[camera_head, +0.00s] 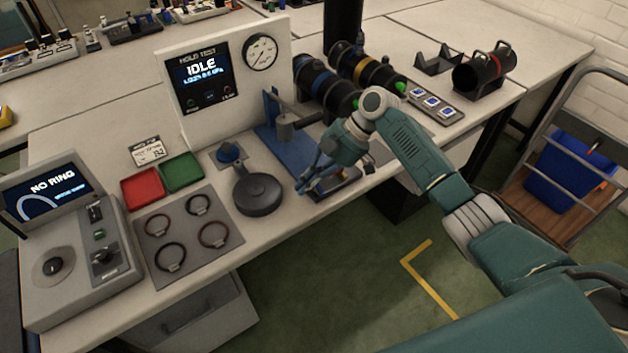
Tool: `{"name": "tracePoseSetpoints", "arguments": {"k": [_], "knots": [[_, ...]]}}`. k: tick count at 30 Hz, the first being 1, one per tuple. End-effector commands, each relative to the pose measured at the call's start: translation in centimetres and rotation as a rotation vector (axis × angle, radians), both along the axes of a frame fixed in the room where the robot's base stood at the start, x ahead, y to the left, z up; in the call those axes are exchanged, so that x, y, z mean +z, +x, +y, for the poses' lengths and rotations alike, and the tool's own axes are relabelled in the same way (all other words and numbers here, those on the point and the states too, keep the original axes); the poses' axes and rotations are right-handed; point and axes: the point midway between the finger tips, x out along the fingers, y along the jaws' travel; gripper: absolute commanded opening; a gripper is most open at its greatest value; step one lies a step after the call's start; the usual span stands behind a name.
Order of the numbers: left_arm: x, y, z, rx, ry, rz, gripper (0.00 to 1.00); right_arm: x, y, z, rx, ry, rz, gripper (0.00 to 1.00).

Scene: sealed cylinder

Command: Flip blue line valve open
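A dark cylinder with a blue band (319,83) lies on the bench right of the hold test panel (203,80). A green part shows at its right end, partly behind my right arm. I cannot clearly make out a valve handle there. My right gripper (312,178) is in front of a blue press-like stand (272,128), low over the bench's front edge, fingers pointing down and left. A small dark item (340,186) is under it. The finger gap is too small and covered to judge. My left gripper is not in view.
A dark cylinder with a yellow band (372,70) lies beside the blue one. A cart (553,190) stands right.

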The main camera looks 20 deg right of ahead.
Motion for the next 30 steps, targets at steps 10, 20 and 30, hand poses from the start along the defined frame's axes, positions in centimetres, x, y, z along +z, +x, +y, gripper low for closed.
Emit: {"name": "tracePoseSetpoints", "arguments": {"k": [10, 20, 30], "knots": [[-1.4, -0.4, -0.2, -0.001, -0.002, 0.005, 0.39, 4.7, 0.5, -2.1, -0.005, -0.001, -0.004, 0.0], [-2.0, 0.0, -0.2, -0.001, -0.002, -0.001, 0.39, 7.8, 0.6, -4.2, -0.003, 0.001, -0.001, 0.0], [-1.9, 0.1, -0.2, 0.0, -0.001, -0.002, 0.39, 7.9, 0.6, -4.3, -0.003, 0.001, 0.0, 0.0]]}}
